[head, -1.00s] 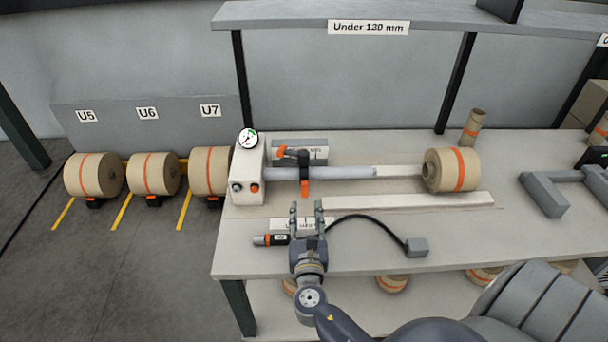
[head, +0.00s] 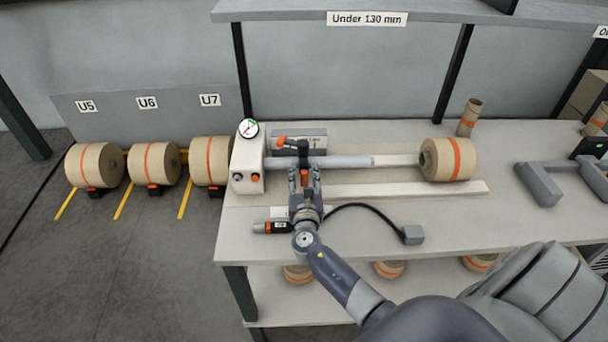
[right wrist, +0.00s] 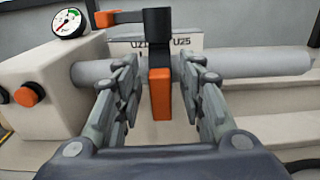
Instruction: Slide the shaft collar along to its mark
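The shaft collar (head: 304,152) is a black clamp with an orange lower part and an orange lever, around the grey shaft (head: 340,162) near its left end. It also shows in the right wrist view (right wrist: 158,60). My right gripper (head: 304,178) is open just in front of the shaft. In the right wrist view its fingers (right wrist: 160,85) stand on either side of the collar's orange part, with gaps on both sides. The shaft turns lighter at a band to the right; I cannot tell whether this is the mark. My left gripper is not in view.
A white housing with a dial (head: 248,128) bounds the shaft at left. A kraft roll (head: 448,160) sits at its right end. A label box (head: 300,137) stands behind. A black-and-orange tool (head: 270,227) and its cable lie in front on the bench (head: 350,235).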

